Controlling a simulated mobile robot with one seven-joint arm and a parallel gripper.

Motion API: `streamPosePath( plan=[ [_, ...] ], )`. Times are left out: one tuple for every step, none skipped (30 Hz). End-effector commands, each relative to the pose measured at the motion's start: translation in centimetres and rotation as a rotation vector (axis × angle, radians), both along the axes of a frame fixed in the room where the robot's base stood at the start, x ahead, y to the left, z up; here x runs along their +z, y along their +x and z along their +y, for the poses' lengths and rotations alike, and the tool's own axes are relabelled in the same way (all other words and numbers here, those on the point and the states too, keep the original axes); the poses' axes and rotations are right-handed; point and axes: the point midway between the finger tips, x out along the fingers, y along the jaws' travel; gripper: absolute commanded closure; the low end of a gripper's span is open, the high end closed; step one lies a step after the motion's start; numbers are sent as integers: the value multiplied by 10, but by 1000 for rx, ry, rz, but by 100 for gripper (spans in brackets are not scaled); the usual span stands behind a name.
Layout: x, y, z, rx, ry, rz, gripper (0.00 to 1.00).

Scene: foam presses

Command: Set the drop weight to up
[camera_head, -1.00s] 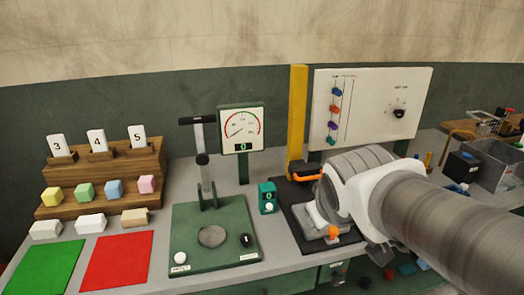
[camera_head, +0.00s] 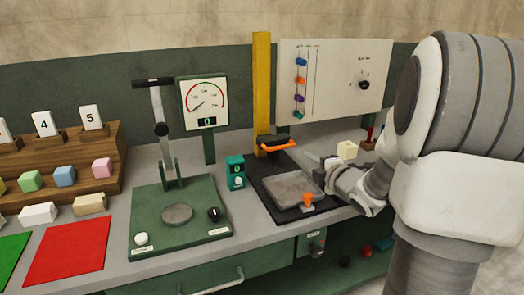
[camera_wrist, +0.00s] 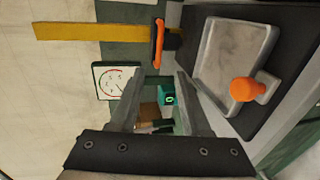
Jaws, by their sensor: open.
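The drop weight (camera_head: 274,140) is a black block with an orange handle (camera_head: 278,145). It sits low on an upright yellow post (camera_head: 262,85), just above a black base (camera_head: 265,185) with a grey tray (camera_head: 292,188). In the wrist view the orange handle (camera_wrist: 157,45) stands beyond my fingertips, near the gap between them and apart from both. My gripper (camera_wrist: 158,78) is open and empty, its two fingers spread. In the head view my gripper (camera_head: 328,165) is at the right of the tray, partly hidden by my wrist.
An orange knob (camera_head: 307,200) stands at the tray's front edge. A teal counter box (camera_head: 235,172) and a green lever press (camera_head: 180,215) stand left of the base. A white panel (camera_head: 335,75) with coloured sliders stands behind. Little free room lies between box and base.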

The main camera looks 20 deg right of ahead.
Motion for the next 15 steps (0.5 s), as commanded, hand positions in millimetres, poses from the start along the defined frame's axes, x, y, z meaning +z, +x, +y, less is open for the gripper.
streamPosePath(
  plan=[
    [-1, 2, -1, 4, -2, -4, 53],
    [-1, 4, 0, 5, -3, -5, 53],
    [-2, 8, 0, 5, -2, -5, 53],
    [-3, 12, 0, 5, -2, -5, 53],
    [-4, 17, 1, 6, -2, -5, 53],
    [-5, 23, 1, 6, -2, -5, 53],
    [-7, 29, 1, 5, -1, -4, 53],
    [-8, 35, 1, 4, -1, -4, 53],
    [-10, 43, 2, 5, -1, -5, 53],
    [-12, 50, 2, 5, -1, -4, 53],
    [-13, 56, 3, 4, 0, -4, 53],
    [-15, 65, 3, 5, 0, -4, 53],
    [-16, 72, 3, 4, 0, -3, 53],
    [-18, 78, 3, 4, 0, -4, 53],
    [-19, 87, 4, 4, 0, -4, 53]
  ],
)
